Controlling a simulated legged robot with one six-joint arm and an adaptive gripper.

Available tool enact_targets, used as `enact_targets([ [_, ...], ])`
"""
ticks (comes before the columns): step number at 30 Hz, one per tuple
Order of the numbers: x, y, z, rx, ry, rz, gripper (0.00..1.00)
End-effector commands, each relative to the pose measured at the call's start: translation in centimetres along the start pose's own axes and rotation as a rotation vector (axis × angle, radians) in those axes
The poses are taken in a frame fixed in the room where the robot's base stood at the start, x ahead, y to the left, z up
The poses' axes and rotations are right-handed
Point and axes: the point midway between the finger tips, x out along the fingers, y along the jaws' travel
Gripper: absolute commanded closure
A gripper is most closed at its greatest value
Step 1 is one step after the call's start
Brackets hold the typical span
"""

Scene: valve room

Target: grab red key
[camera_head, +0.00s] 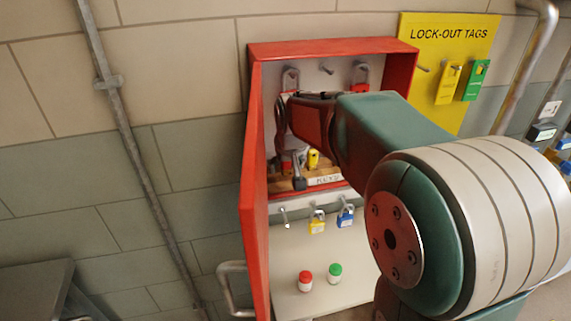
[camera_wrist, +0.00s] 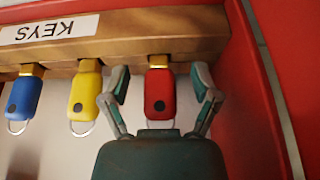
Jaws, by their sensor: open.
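The red key (camera_wrist: 160,92) hangs from the wooden key rack (camera_wrist: 140,32) in the wrist view, its ring pointing toward my gripper. My gripper (camera_wrist: 161,82) is open, with one finger on each side of the red key. A small gap shows between the key and each finger. In the head view my gripper (camera_head: 284,118) reaches into the red cabinet (camera_head: 332,47), and the arm hides part of the inside. I cannot make out the red key clearly there.
A yellow key (camera_wrist: 84,98) hangs just left of the left finger, with a blue key (camera_wrist: 24,96) farther left. The red cabinet wall (camera_wrist: 258,90) is close on the right. Padlocks, including a yellow one (camera_head: 317,222), hang below the rack.

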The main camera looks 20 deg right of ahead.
Motion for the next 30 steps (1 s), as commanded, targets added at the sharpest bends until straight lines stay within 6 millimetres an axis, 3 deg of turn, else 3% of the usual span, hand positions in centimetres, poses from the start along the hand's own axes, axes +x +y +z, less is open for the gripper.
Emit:
enact_targets([
  [7,0.2,0.0,0.0,-0.001,0.001,0.000,0.21],
  [8,0.2,0.0,0.0,-0.001,0.001,0.000,0.30],
  [9,0.2,0.0,0.0,-0.001,0.001,0.000,0.48],
  [12,0.2,0.0,0.0,-0.001,0.001,0.000,0.84],
  [13,0.2,0.0,0.0,-0.001,0.001,0.000,0.89],
  [25,0.1,0.0,-0.1,-0.001,0.002,0.000,0.89],
  [30,-1.1,0.0,-0.6,-0.001,0.004,0.000,0.89],
])
